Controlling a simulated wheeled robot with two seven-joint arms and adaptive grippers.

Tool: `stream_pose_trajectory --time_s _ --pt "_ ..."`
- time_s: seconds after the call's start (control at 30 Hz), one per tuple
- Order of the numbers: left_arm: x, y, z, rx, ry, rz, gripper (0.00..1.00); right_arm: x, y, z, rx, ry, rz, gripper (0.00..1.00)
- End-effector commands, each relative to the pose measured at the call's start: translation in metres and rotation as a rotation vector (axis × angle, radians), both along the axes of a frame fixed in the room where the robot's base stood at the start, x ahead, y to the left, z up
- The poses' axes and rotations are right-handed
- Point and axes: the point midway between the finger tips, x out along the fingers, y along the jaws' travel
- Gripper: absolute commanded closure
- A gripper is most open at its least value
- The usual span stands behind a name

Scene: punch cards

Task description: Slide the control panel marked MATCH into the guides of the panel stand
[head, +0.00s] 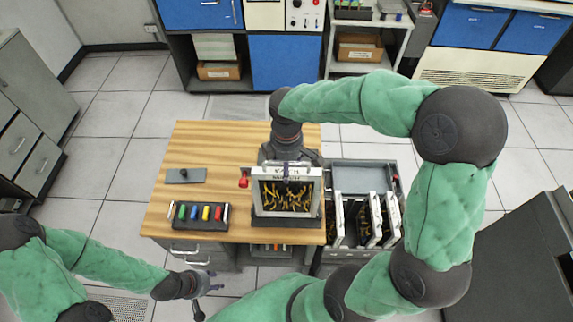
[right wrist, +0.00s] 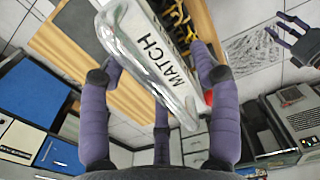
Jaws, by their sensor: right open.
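The control panel (head: 287,190) has a pale frame and yellow wires and stands upright over the dark base of the panel stand (head: 285,221) on the wooden desk. In the right wrist view its pale edge (right wrist: 150,50) reads MATCH. My right gripper (head: 288,160) is at the panel's top edge; in the right wrist view its open fingers (right wrist: 158,68) are spread on either side of that edge. How deep the panel sits in the guides is hidden. My left gripper (head: 207,282) is empty and open, in front of the desk; it also shows in the right wrist view (right wrist: 284,24).
A dark tray (head: 200,224) with several coloured pieces lies left of the stand. A grey plate with a knob (head: 186,175) lies behind it. A rack (head: 365,178) with several upright panels stands right of the desk. The desk's back left (head: 215,140) is clear.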

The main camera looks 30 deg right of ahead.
Motion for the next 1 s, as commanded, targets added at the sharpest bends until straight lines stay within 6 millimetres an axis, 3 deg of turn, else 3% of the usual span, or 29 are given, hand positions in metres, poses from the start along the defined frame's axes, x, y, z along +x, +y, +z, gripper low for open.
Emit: stream_pose_trajectory --time_s 0.53,0.73,1.0 --pt "0.0 0.0 0.0 0.0 0.0 0.0 0.6 0.002 -0.001 0.097 0.001 -0.009 -0.001 0.38" --pt "0.0 0.0 0.0 0.0 0.0 0.0 0.6 0.003 -0.001 0.114 0.001 -0.009 -0.001 0.38" --pt "0.0 0.0 0.0 0.0 0.0 0.0 0.6 0.002 -0.001 0.117 0.001 -0.006 -0.001 0.38"
